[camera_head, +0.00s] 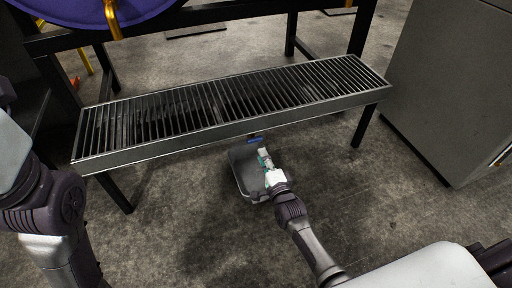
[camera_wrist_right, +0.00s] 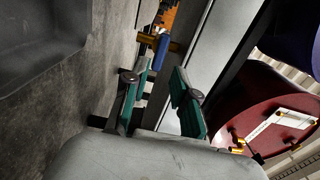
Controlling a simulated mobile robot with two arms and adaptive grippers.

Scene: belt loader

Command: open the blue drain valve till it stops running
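The blue drain valve (camera_head: 255,139) shows as a small blue bit under the front edge of the slatted metal drain tray (camera_head: 120,157). In the right wrist view its blue handle (camera_wrist_right: 161,50) stands beside a brass-coloured fitting (camera_wrist_right: 150,41), beyond the fingertips. My right gripper (camera_head: 263,154) is just below the valve. In the right wrist view my right gripper (camera_wrist_right: 162,72) has its green fingers apart, with nothing between them; the handle lies ahead of the gap. I cannot see any running liquid. My left arm shows at the left, but its gripper is out of view.
A grey bin (camera_head: 243,180) stands on the floor under the tray, close to my right gripper. Black table legs (camera_head: 366,125) stand at the tray's ends. A grey cabinet (camera_head: 440,90) is at the right. The concrete floor in front is mostly clear.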

